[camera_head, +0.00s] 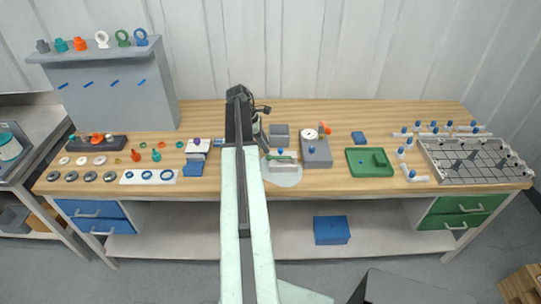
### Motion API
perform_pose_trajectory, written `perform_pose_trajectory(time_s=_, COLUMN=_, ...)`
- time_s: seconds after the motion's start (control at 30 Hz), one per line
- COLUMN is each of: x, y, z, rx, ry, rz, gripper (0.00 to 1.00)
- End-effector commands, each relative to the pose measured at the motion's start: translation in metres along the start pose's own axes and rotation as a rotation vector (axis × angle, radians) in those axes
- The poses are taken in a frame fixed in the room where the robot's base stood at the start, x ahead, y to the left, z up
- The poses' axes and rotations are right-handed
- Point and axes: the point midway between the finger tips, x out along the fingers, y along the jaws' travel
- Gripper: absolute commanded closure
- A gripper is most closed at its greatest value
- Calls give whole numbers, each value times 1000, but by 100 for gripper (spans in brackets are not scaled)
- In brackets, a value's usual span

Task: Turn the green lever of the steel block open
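A small pale steel block (284,165) sits on a round light disc (285,178) near the middle of the bench. A thin green lever (282,157) appears to lie across its top; its exact angle is too small to tell. My arm reaches up the picture just left of the block. My gripper (263,140) hangs near the arm's far end, above and left of the block, partly hidden behind my arm. I cannot tell whether its fingers are open or shut, or whether it touches anything.
A grey block (280,132) stands behind. A grey gauge unit (316,153) with an orange part stands close to the right. Further right are a green tray (369,162) and a pipe rack (475,162). Left are a blue-based fixture (194,168) and several rings.

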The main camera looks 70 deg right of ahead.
Motion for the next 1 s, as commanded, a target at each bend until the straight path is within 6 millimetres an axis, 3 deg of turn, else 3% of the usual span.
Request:
perform_pose_trajectory(time_s=0.03, x=18, y=0, z=-3, rx=1, ry=0, rz=0, gripper=65)
perform_pose_trajectory(time_s=0.23, x=51, y=0, z=-3, rx=1, ry=0, rz=0, gripper=65)
perform_pose_trajectory(time_s=0.57, x=54, y=0, z=0, rx=1, ry=0, rz=0, gripper=65)
perform_pose_trajectory(time_s=0.7, x=54, y=0, z=0, rx=2, ry=0, rz=0, gripper=100)
perform_pose_trajectory(time_s=1.0, x=55, y=0, z=1, rx=2, ry=0, rz=1, gripper=100)
